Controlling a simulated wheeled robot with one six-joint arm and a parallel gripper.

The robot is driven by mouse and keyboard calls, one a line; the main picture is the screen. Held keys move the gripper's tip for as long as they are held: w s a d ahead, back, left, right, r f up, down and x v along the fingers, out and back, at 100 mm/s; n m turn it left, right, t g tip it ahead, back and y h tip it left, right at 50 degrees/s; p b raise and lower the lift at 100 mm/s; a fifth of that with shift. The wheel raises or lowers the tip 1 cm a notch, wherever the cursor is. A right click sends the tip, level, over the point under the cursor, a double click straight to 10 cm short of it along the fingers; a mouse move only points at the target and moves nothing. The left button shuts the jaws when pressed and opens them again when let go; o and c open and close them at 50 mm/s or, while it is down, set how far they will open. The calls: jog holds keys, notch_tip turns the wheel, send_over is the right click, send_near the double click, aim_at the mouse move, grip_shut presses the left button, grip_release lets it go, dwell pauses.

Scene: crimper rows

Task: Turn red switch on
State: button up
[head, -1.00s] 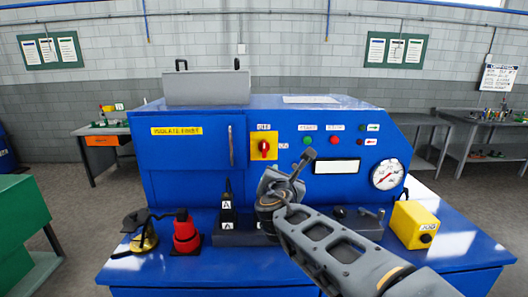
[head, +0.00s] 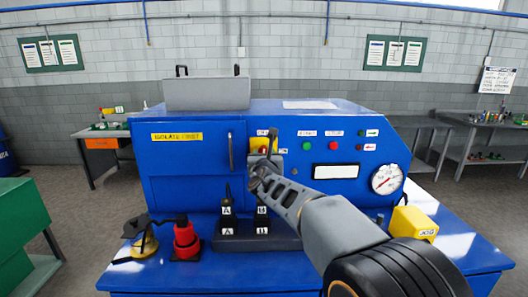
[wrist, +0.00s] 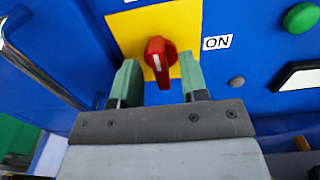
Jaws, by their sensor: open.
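The red switch (wrist: 157,62) is a rotary knob on a yellow plate (wrist: 187,22) on the blue machine's front panel. In the wrist view its handle stands nearly upright, tilted slightly, and a white ON label (wrist: 217,43) sits to its right. My gripper (wrist: 160,82) is open, its two green fingers below the knob, one toward each side, with nothing between them that I can see held. Whether the fingers touch the knob cannot be told. In the head view my gripper (head: 262,160) covers the switch, and only part of the yellow plate (head: 258,144) shows.
The blue machine (head: 185,160) has a vertical handle (head: 231,150) left of the switch. A green button (head: 306,146), a red button (head: 333,146) and a gauge (head: 387,179) are to the right. A red device (head: 185,238) and a yellow box (head: 413,224) stand on the ledge below.

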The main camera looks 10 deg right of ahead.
jog(key=shift+w+d, duration=0.2)
jog(key=shift+w, duration=0.9)
grip_shut()
